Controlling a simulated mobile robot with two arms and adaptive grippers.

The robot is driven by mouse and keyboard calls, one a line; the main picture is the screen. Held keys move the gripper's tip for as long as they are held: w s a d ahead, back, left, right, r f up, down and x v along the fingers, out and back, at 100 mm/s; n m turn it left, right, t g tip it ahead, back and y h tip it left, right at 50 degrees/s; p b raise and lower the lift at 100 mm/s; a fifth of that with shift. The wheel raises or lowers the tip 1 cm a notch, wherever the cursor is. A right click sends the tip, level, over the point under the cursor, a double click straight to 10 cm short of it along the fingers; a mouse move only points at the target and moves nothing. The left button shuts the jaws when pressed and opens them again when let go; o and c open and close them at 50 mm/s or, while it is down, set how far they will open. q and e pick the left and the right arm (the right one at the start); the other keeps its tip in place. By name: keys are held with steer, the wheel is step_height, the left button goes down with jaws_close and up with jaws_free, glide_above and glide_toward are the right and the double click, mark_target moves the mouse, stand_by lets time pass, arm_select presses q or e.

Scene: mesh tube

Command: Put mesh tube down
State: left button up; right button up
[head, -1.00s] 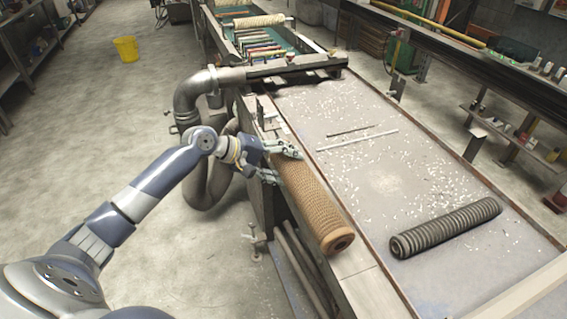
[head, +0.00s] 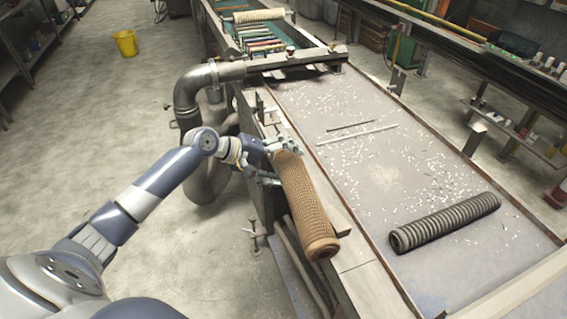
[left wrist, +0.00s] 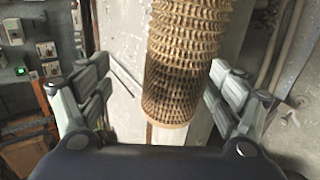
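The tan mesh tube (head: 303,203) lies lengthwise along the left ledge of the work table in the head view, its open end toward me. My left gripper (head: 286,162) is at its far end. In the left wrist view, the tube (left wrist: 186,60) passes between the two fingers of the left gripper (left wrist: 165,95). A gap shows on both sides, so the gripper is open and not touching it there. Whether the tube's whole underside rests on the ledge cannot be told. My right gripper is not in view.
A dark ribbed roll (head: 446,222) lies on the grey table (head: 365,235) to the right, among white scraps. Thin rods (head: 357,133) lie farther back. A thick grey pipe (head: 190,95) stands left of the table.

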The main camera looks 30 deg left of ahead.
arm_select(q)
steer(key=shift+r, duration=0.35)
steer(key=shift+a+r, duration=0.15)
steer(key=shift+r, duration=0.2)
steer(key=b+v, duration=0.2)
steer(key=v, duration=0.9)
steer(key=shift+s+a, duration=0.2)
steer(key=shift+s, duration=0.15)
